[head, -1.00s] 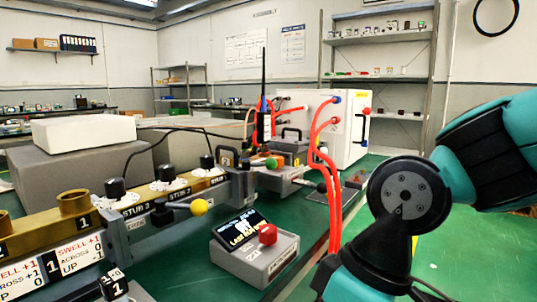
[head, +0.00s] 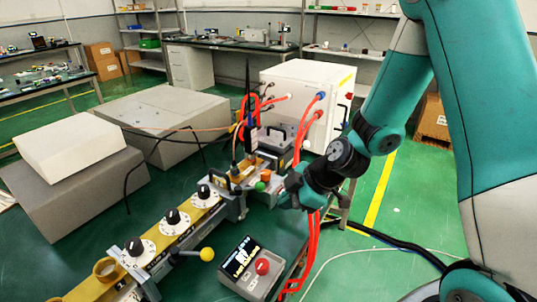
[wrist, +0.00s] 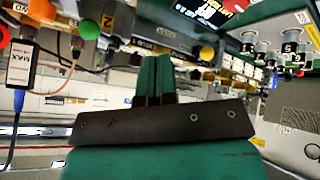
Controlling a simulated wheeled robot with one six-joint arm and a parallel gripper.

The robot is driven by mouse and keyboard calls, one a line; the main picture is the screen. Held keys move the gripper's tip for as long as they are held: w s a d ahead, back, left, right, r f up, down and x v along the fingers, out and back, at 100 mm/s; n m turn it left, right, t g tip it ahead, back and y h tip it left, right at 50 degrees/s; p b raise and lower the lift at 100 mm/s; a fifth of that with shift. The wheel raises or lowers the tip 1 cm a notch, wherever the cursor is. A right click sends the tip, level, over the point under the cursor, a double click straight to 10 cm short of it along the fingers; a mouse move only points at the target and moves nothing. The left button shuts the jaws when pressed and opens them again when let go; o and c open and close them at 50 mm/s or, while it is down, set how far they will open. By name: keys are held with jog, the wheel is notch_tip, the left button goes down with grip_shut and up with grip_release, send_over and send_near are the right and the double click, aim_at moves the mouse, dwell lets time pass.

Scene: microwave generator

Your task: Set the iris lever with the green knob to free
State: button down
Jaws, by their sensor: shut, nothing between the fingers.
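The green knob (head: 260,186) of the iris lever sits at the far end of the brass waveguide run in the head view. It also shows in the wrist view (wrist: 88,28), at the upper left. The lever's stem and its position marks are too small to read. My gripper (head: 284,199) is just to the right of the green knob in the head view, apart from it as far as I can tell. In the wrist view my gripper's green fingers (wrist: 155,80) are together and empty, with the knob off to their left.
A yellow-knobbed lever (head: 207,254) and a control box with a red button (head: 262,267) stand nearer. Dial knobs line the brass waveguide (head: 157,243). Red hoses (head: 312,240) run down close beside my gripper. A white cabinet (head: 300,85) stands behind.

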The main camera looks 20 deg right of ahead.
aim_at(247, 189)
jog(key=w+f+n+t+p, duration=0.1)
jog(key=w+f+p, duration=0.4)
jog(key=w+p, duration=0.4)
jog(key=shift+w+a+f+h, duration=0.25)
jog(key=shift+w+a+h, duration=0.05)
jog(key=shift+w, duration=0.3)
jog(key=shift+n, duration=0.3)
